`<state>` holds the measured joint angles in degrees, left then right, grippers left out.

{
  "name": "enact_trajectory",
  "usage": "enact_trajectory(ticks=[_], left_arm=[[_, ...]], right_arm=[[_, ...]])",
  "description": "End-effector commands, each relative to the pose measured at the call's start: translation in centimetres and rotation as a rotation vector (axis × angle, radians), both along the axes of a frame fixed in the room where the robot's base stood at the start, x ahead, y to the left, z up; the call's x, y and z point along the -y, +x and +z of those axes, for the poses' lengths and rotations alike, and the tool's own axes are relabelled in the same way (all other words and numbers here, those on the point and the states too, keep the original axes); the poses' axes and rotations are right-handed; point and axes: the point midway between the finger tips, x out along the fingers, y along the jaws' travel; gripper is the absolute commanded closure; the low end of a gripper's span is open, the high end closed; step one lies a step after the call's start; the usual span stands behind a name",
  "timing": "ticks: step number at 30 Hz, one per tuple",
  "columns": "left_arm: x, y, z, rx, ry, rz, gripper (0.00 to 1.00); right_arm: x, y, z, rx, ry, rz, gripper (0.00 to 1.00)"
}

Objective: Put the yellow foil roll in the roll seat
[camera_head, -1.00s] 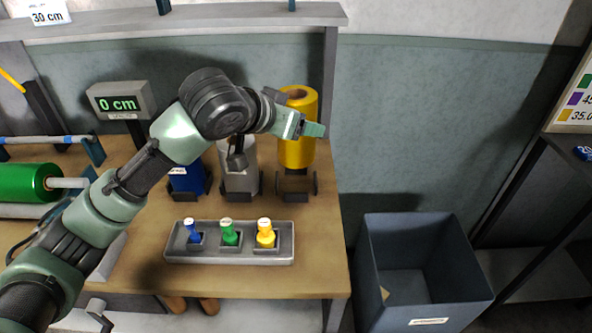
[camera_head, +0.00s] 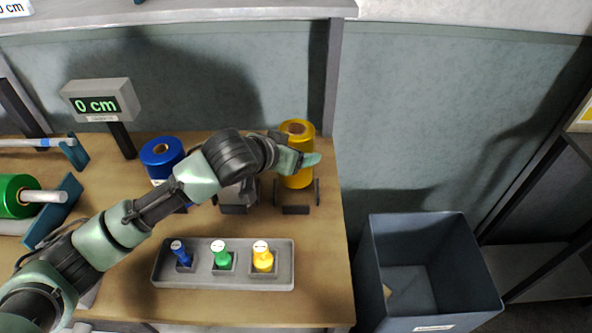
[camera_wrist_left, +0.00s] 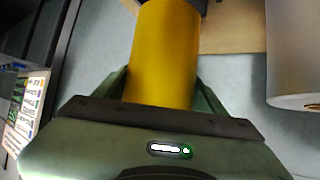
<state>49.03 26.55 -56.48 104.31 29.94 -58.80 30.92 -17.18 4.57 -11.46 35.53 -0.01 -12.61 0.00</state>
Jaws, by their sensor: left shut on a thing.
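The yellow foil roll (camera_head: 298,175) stands upright at the right end of the back row on the bench. My left gripper (camera_head: 300,158) is shut on it from the left and front; the wrist view shows the roll (camera_wrist_left: 165,55) between the fingers. The roll's lower end is at a dark bracketed stand (camera_head: 295,209). I cannot tell whether it rests there or hangs just above. A green roll (camera_head: 15,195) lies horizontally on a pale rod at the far left. I cannot tell which holder is the roll seat. My right gripper is not in view.
A blue roll (camera_head: 162,155) stands left of my arm; a silver roll (camera_wrist_left: 293,50) is beside the yellow one. A grey tray (camera_head: 200,283) holds blue, green and yellow pegs. A display (camera_head: 102,103) reads 0 cm. A bin (camera_head: 420,225) stands to the right.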

Motion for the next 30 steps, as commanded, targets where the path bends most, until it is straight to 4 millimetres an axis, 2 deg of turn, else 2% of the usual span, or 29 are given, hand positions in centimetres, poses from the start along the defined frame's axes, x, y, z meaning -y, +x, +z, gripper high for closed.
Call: enact_trajectory(ticks=[3,8,15,30], left_arm=[[0.0,0.0,-1.6,0.003,-0.002,0.0,0.95],[0.0,0.0,-2.7,0.005,-0.001,-0.001,0.95],[0.0,0.0,-6.1,0.002,-0.002,-0.001,0.95],[0.1,0.0,-7.2,0.005,-0.003,-0.001,0.95]], right_arm=[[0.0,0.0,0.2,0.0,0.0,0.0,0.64],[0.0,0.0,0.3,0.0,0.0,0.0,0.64],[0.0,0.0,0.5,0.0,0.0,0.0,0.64],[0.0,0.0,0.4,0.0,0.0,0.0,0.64]])
